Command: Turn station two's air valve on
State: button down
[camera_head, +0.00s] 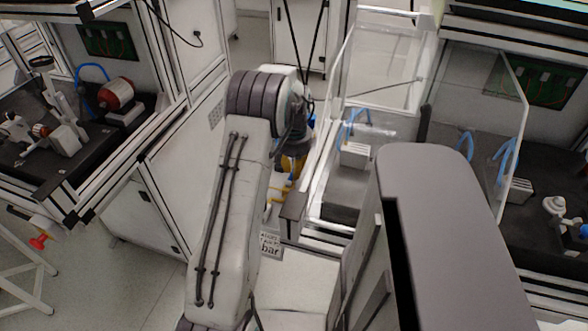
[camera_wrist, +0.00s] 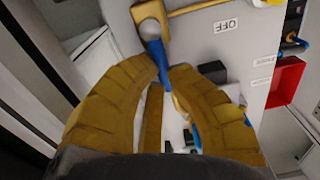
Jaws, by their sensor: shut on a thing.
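The air valve (camera_wrist: 150,27) has a round silver hub on a yellow body, near the top of the wrist view. Its blue lever (camera_wrist: 158,56) runs down from the hub to between my fingertips. My gripper (camera_wrist: 167,78) has its two ochre fingers shut on this lever. A label reading OFF (camera_wrist: 228,26), upside down in the picture, is on the pale panel right of the valve. In the head view my gripper (camera_head: 292,164) is mostly hidden behind my arm, and the valve cannot be made out.
A yellow pipe (camera_wrist: 197,7) runs right from the valve. A red bin (camera_wrist: 286,82) and a small dark block (camera_wrist: 212,71) are to the right. In the head view, a clear-walled enclosure (camera_head: 388,95) stands close right of my arm, and a bench (camera_head: 75,185) stands left.

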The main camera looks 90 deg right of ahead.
jog(key=shift+a+f, duration=0.2)
jog(key=shift+f, duration=0.05)
jog(key=c, duration=1.1)
grip_release()
jog(key=shift+d+r, duration=0.15)
jog(key=shift+r, duration=0.15)
notch_tip(320, 180, up, 12)
jog(key=shift+f, duration=0.15)
